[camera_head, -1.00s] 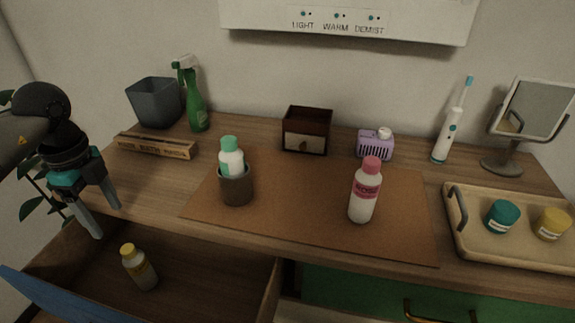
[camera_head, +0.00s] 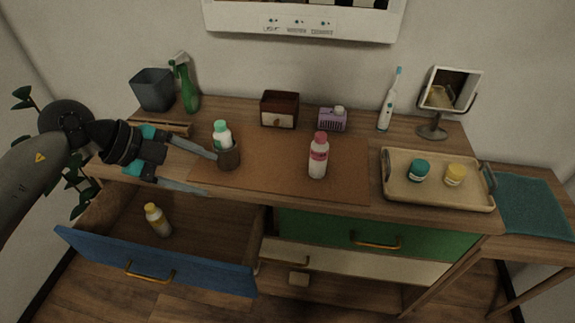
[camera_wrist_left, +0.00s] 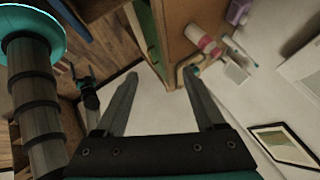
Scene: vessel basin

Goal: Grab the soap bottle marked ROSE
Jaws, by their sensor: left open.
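The soap bottle marked ROSE (camera_head: 318,156) is white with a pink label and a pink cap. It stands upright on the brown mat (camera_head: 268,172), right of centre in the head view. A white and pink bottle, likely the same one, shows in the left wrist view (camera_wrist_left: 203,40). My left gripper (camera_head: 212,172) is open and empty. In the head view its fingers point right, beside the brown cup (camera_head: 229,157), well left of the ROSE bottle. I cannot tell whether a finger touches the cup.
A white bottle with a green cap (camera_head: 221,132) stands in the cup. A yellow-capped bottle (camera_head: 158,219) is in the open blue drawer (camera_head: 150,272). A tray (camera_head: 437,195) with two jars is right of the mat. A drawer box (camera_head: 279,110) and purple dispenser (camera_head: 333,119) stand behind.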

